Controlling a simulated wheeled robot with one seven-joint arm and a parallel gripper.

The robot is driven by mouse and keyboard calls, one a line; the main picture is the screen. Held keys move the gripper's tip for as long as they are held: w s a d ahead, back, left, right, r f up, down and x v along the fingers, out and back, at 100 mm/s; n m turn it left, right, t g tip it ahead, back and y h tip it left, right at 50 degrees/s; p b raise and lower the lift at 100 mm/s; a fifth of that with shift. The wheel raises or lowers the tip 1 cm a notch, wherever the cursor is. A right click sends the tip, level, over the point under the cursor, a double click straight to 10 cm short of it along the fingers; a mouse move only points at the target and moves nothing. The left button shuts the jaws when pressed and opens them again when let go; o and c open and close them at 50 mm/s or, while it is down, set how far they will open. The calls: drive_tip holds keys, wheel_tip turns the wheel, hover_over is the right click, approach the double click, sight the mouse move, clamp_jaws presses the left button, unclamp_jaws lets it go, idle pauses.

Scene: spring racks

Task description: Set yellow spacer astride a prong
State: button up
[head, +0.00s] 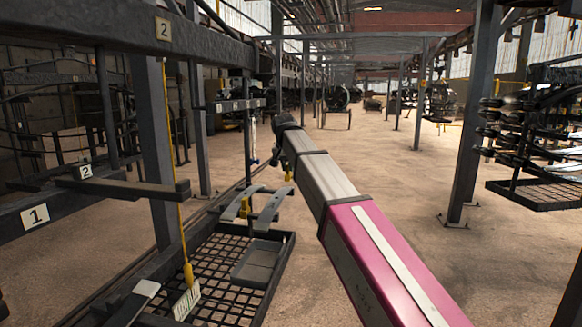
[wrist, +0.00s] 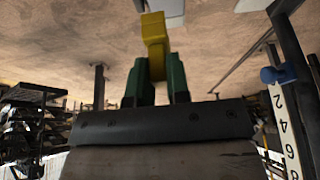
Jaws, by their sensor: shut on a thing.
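The yellow spacer (wrist: 155,38) is a blocky piece in the wrist view, gripped between the two green fingers of my gripper (wrist: 155,72). In the head view, a small yellow patch (head: 288,176) shows just below the end of my arm and appears to be the held spacer. My fingers are mostly hidden there by my arm. Dark prongs project from the rack at left: a thick one by a "2" plate (head: 130,188) and a farther bar (head: 238,104). The spacer is apart from both.
A mesh tray (head: 215,262) with a grey bin (head: 257,263) stands low in front. Curved grey strips (head: 272,207) sit above it, with a yellow piece (head: 245,208). A numbered ruler (wrist: 285,125) with a blue knob is near my gripper.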

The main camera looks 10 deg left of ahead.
drive_tip(key=shift+w+a+f, duration=0.1)
drive_tip(key=shift+a+f, duration=0.1)
drive_tip(key=shift+a, duration=1.25)
drive_tip(key=shift+w+a+f, duration=0.15)
drive_tip(key=shift+a+f, duration=0.05)
drive_tip(key=shift+a, duration=1.2)
drive_tip(key=shift+w+a+f, duration=0.1)
drive_tip(key=shift+a+f, duration=0.1)
drive_tip(key=shift+a, duration=1.25)
drive_tip(key=shift+f, duration=1.35)
drive_tip(key=shift+f, duration=0.8)
drive_tip(key=o, duration=0.8)
drive_tip(key=shift+s+a+r, duration=0.1)
drive_tip(key=shift+r, duration=0.05)
